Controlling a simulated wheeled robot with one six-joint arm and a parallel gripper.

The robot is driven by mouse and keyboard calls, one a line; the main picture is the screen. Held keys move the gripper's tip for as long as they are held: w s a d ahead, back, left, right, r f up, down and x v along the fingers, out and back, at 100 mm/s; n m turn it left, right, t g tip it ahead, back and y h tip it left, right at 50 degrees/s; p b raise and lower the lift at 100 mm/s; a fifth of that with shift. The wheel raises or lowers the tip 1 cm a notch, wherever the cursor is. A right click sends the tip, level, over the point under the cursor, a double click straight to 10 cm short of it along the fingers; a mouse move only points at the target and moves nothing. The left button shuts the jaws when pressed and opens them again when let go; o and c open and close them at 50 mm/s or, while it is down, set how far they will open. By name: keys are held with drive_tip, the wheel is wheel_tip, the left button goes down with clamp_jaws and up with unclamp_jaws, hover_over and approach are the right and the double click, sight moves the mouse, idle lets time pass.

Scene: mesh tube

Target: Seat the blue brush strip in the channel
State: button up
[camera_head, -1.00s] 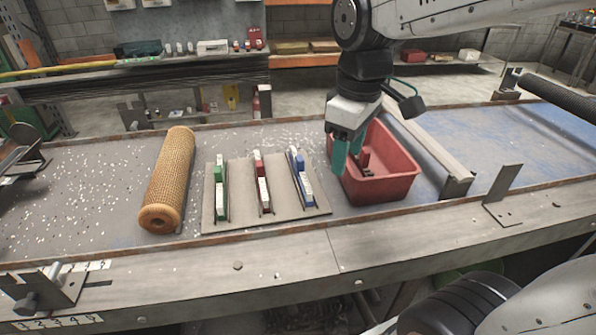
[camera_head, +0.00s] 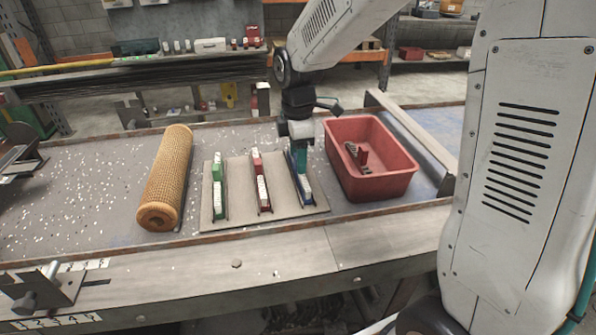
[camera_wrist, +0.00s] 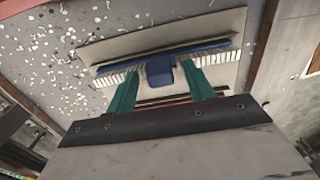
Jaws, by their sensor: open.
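The blue brush strip (camera_head: 305,188) stands at the right end of a grey board, with white bristles along its length. In the wrist view the strip (camera_wrist: 205,46) lies across the picture, with a blue block (camera_wrist: 160,71) at its middle. My gripper (camera_head: 301,166) is over the strip. In the wrist view my gripper (camera_wrist: 162,90) is open, its teal fingers one on each side of the blue block with gaps between. My fingers hide part of the strip in the head view. I cannot tell which part is the channel.
The grey board (camera_head: 236,187) also bears a green strip (camera_head: 219,190) and a red strip (camera_head: 261,185). A red bin (camera_head: 392,180) with a red-blocked piece (camera_head: 361,156) inside stands right of the board. An orange mesh tube (camera_head: 167,180) lies left. A raised rail (camera_head: 425,145) is beyond the bin.

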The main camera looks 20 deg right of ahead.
wheel_tip(320, 180, down, 2)
drive_tip(key=shift+f, duration=0.1)
drive_tip(key=c, duration=1.1)
